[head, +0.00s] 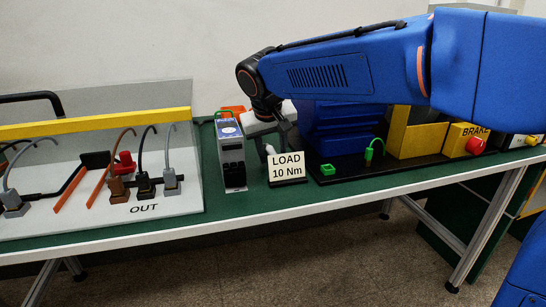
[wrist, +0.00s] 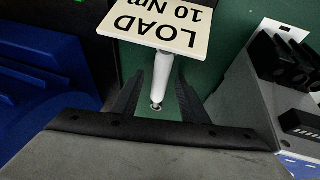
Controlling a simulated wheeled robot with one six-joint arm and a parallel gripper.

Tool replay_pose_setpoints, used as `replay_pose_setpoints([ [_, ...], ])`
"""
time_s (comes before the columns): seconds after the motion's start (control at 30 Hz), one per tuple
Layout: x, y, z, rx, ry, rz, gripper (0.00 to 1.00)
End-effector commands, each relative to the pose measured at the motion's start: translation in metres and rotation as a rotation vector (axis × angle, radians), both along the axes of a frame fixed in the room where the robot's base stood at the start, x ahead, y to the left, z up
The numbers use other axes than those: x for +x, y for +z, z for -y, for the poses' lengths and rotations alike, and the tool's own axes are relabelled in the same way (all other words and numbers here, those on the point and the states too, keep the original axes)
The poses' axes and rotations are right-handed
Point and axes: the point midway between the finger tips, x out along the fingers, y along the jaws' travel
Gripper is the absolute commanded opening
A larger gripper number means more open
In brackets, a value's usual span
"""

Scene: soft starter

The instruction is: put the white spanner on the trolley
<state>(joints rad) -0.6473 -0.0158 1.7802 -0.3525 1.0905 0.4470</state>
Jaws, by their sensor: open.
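The white spanner (wrist: 160,78) shows in the wrist view as a pale handle with a small ring at its near end. Its far end is hidden by the "LOAD 10 Nm" sign (wrist: 163,22). My gripper (wrist: 157,76) is open, with one black finger on each side of the handle; I cannot tell whether either touches it. In the head view a small white end of the spanner (head: 270,149) shows beside the sign (head: 287,167), below my gripper, whose fingers are mostly hidden there. I cannot make out the trolley for certain.
The green bench (head: 225,203) holds a grey and black unit (head: 231,153) left of the sign and a blue machine (head: 340,138) to its right. A panel (head: 180,205) with cables stands at left. The bench's front strip is clear.

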Motion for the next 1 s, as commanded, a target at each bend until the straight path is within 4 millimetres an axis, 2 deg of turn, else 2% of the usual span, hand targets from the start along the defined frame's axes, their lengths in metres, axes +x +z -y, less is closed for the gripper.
replay_pose_setpoints([
  [0.17, 0.000, 0.000, 0.000, 0.000, 0.000, 0.000, 0.40],
  [0.33, 0.000, 0.000, 0.000, 0.000, 0.000, 0.000, 0.02],
  [0.37, 0.000, 0.000, 0.000, 0.000, 0.000, 0.000, 0.00],
  [0.63, 0.000, 0.001, 0.000, 0.000, 0.000, 0.001, 0.00],
  [0.73, 0.000, 0.007, 0.000, 0.001, 0.000, 0.002, 0.00],
  [0.87, 0.001, 0.025, 0.000, 0.002, 0.001, 0.003, 0.00],
  [1.0, 0.001, 0.051, 0.000, 0.002, 0.000, 0.002, 0.00],
])
